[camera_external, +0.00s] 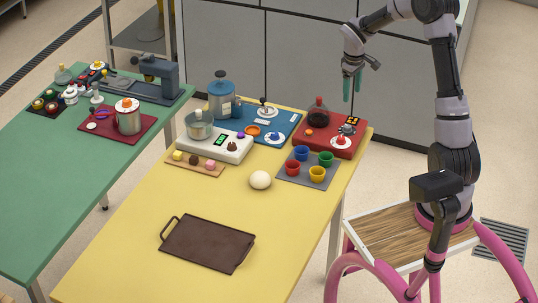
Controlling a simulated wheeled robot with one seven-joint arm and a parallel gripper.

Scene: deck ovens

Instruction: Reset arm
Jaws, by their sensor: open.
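My gripper (352,86) has teal fingers and hangs open and empty, pointing down. It is in the upper right of the view, above and beyond the far right corner of the yellow table (120,252). My arm is raised and bent from its base at the right, with the wrist reaching left. Nothing is between the fingers that I can see, and the gripper touches nothing.
On the yellow table are a red tray (325,147) with a dark flask, a grey mat (293,176) with coloured cups, a white dough ball (260,180), a scale (232,152) and a dark handled tray (207,243). A green table (50,190) stands left. Grey cabinets (280,50) stand behind.

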